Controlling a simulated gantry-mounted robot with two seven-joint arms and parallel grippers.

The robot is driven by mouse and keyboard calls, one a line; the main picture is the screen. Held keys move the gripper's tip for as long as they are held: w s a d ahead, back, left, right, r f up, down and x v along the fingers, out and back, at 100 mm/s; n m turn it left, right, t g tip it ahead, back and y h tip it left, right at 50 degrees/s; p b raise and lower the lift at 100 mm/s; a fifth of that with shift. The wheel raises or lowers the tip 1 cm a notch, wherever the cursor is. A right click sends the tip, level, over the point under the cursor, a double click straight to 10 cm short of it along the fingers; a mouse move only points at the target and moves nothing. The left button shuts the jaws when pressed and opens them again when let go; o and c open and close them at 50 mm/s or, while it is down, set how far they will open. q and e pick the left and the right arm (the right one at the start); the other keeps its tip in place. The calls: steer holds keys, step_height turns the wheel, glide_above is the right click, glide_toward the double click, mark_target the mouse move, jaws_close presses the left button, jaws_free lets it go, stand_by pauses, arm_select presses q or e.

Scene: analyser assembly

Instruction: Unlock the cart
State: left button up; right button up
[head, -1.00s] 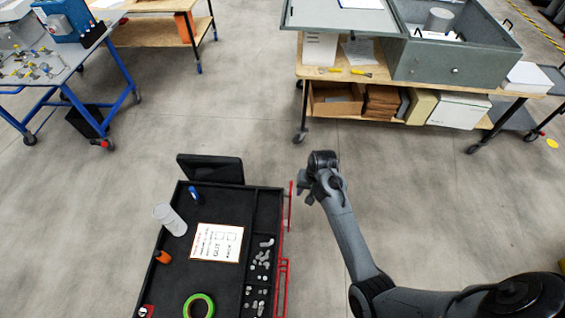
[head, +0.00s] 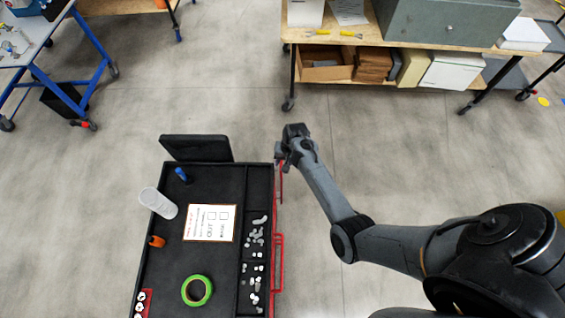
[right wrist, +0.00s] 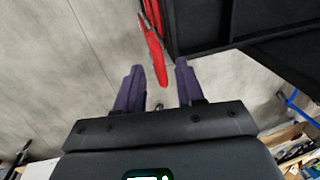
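The cart (head: 225,270) has a black top with trays and stands at the lower left of the head view. A red lever (head: 280,182) stands at its far right edge, and a red rail (head: 279,262) runs along the right side nearer to me. My right gripper (head: 281,158) is at the cart's far right corner, over the lever. In the right wrist view the gripper (right wrist: 159,70) is open, with two dark purple fingers apart. The lever (right wrist: 153,42) reaches down to the gap between the fingertips; I cannot tell whether it touches either. My left gripper is not in view.
The cart top holds a white cup (head: 159,203), a paper card (head: 209,223), green tape (head: 197,290) and several small fittings. A black panel (head: 197,148) rises at its far edge. A wooden shelf table (head: 410,43) stands at the back right. Floor between is clear.

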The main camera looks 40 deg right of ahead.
steer(key=shift+w+a+f, duration=0.1)
steer(key=shift+w+f, duration=0.1)
steer(key=shift+f, duration=0.8)
steer(key=shift+c, duration=0.3)
jaws_close()
